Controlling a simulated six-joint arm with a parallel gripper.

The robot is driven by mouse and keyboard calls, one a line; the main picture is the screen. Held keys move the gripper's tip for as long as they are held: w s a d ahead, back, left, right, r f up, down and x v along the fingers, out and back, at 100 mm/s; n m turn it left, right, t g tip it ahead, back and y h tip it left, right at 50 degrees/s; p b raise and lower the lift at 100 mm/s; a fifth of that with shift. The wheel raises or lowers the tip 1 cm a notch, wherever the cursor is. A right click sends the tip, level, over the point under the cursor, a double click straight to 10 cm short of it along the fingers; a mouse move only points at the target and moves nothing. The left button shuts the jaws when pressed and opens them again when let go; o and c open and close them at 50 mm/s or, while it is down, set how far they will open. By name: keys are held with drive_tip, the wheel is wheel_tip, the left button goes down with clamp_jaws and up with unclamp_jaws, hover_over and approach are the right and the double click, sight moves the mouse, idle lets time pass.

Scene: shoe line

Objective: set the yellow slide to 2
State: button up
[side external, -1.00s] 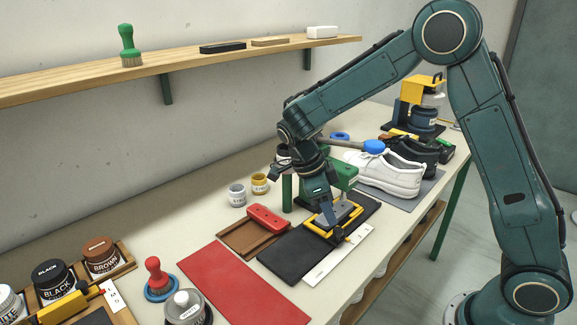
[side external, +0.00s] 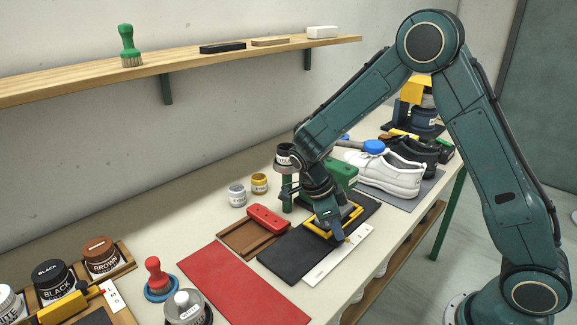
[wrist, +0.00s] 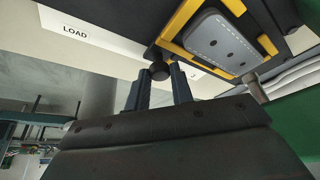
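The yellow slide (side external: 322,230) is a yellow frame around a grey plate, lying on a black base (side external: 290,256). It also shows at the top of the wrist view (wrist: 178,27), with a dark round knob (wrist: 158,70) beside its near edge. A white scale strip (side external: 335,257) runs along the base; the wrist view shows "LOAD" on it, and I cannot read its numbers. My gripper (side external: 338,234) is low at the slide's front edge. In the wrist view its fingers (wrist: 160,78) are apart, with the knob at the gap between their tips; I cannot tell whether they touch it.
A green press-like body (side external: 343,174) stands just behind the slide. White shoes (side external: 388,177) are to the right. Small jars (side external: 237,195) stand behind. The bench front edge is close.

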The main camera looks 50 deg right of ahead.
clamp_jaws()
drive_tip(key=shift+d, duration=1.75)
drive_tip(key=o, duration=0.7)
unclamp_jaws()
drive_tip(key=shift+c, duration=0.2)
drive_tip(key=shift+r, duration=0.1)
drive_tip(key=v, duration=1.3)
drive_tip(key=shift+r, duration=0.3)
